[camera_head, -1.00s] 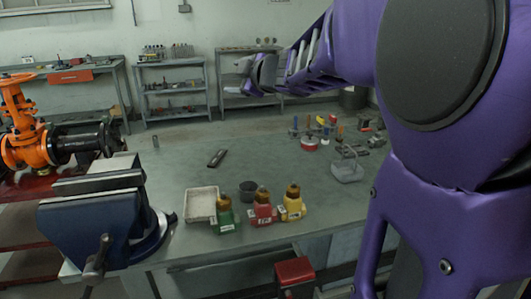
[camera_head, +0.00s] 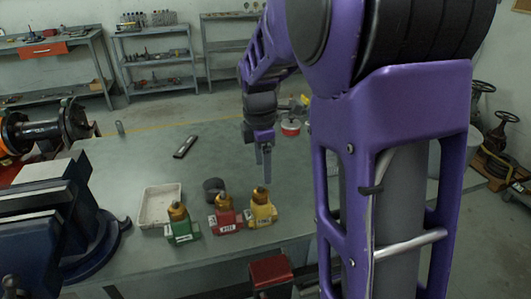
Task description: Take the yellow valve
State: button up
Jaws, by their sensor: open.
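The yellow valve (camera_head: 262,213) stands on the workbench near its front edge, at the right end of a row of three valves. It has a brass-coloured top and a white label. The red valve (camera_head: 226,219) is close on its left, and the green valve (camera_head: 180,228) is farther left. My gripper (camera_head: 263,165) points down above and a little behind the yellow valve. Its fingers are empty and apart from the valve. The gap between the fingers is seen nearly edge-on.
A white tray (camera_head: 158,207) and a dark cup (camera_head: 213,188) stand behind the valves. A blue vise (camera_head: 45,215) is at the left. A dark flat object (camera_head: 186,147) lies mid-bench. A red-topped container (camera_head: 290,128) is behind my gripper. A red block (camera_head: 270,271) is below the front edge.

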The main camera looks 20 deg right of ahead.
aim_at(260, 185)
jog(key=shift+s+a+f+n+g+y, duration=0.3)
jog(key=shift+s+a+f+g, duration=0.1)
jog(key=shift+s, duration=0.05)
notch_tip(260, 185, down, 4)
jog(key=b, duration=0.4)
jog(key=shift+f, duration=1.3)
grip_shut()
